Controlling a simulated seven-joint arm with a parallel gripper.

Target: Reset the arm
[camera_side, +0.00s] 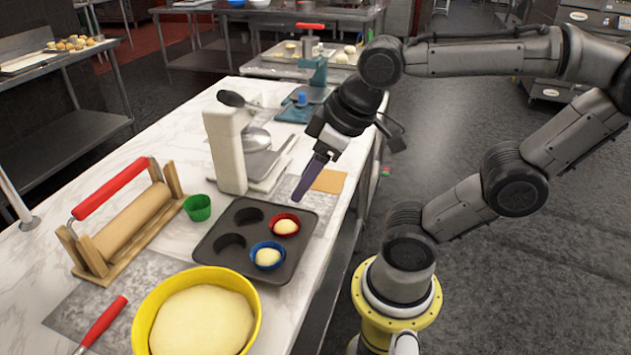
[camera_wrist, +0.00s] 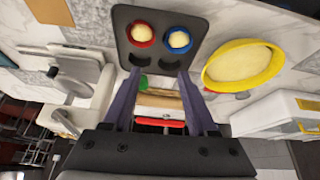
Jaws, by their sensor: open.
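My gripper (camera_side: 305,180) is open, with its purple fingers pointing down and left above the counter, close to the muffin pan's far right side. In the wrist view my gripper (camera_wrist: 158,80) shows two fingers spread apart with nothing held between them. The dark muffin pan (camera_side: 213,256) lies on the marble counter. A red cup with dough (camera_side: 285,226) and a blue cup with dough (camera_side: 267,256) sit in two of its wells; the other two wells are empty. The pan (camera_wrist: 160,12) also shows in the wrist view, beyond the fingertips.
A yellow bowl of dough (camera_side: 255,300) stands at the front of the counter (camera_side: 150,120). A green cup (camera_side: 197,207) and a wooden roller stand with a red handle (camera_side: 112,190) are left of the pan. A tall pale scale-like device (camera_side: 226,150) stands near my gripper.

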